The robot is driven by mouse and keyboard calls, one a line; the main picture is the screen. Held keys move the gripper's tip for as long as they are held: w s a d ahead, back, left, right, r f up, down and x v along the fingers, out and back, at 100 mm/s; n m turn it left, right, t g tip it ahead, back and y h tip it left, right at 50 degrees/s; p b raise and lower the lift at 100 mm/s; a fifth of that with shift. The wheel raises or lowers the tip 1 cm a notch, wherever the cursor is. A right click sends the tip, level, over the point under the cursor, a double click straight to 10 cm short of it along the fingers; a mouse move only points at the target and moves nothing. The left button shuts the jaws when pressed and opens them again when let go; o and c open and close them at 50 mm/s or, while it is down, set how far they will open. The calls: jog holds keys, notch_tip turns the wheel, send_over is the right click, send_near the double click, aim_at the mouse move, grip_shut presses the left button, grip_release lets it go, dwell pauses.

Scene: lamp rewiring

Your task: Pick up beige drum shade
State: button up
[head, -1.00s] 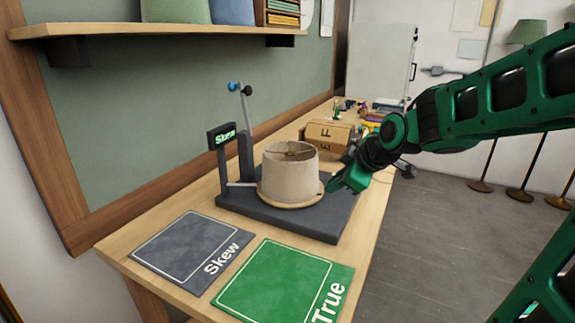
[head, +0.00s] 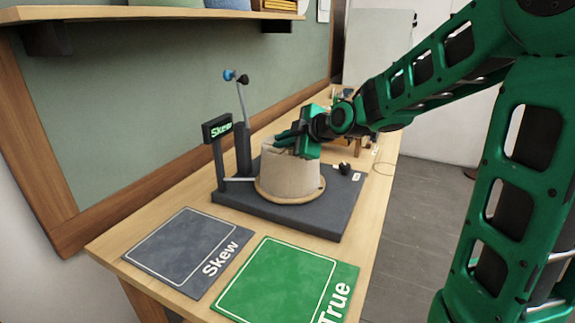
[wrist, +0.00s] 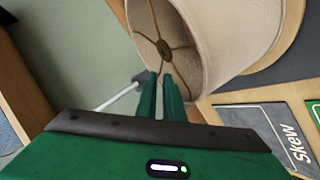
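The beige drum shade (head: 290,174) stands upright on a round wooden turntable (head: 262,193) on a dark base. My gripper (head: 284,140) is at the shade's top rim, reaching in from the right. In the wrist view the shade (wrist: 235,40) fills the upper right, with its brass spider fitting visible inside. My two green fingers (wrist: 160,98) are close together with a narrow gap, their tips by the rim. Whether they grip the rim cannot be made out.
A display post reading "Skew" (head: 217,130) and a thin upright rod (head: 240,105) stand left of the shade. A grey "Skew" mat (head: 185,245) and a green "True" mat (head: 280,280) lie flat in front. A shelf (head: 150,13) hangs above the back left.

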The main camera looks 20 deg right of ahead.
jog(key=x, duration=0.4)
jog(key=shift+w+f, duration=0.25)
jog(key=shift+w, duration=0.05)
grip_shut()
dwell(0.5)
jog(key=shift+r, duration=0.15)
dwell(0.8)
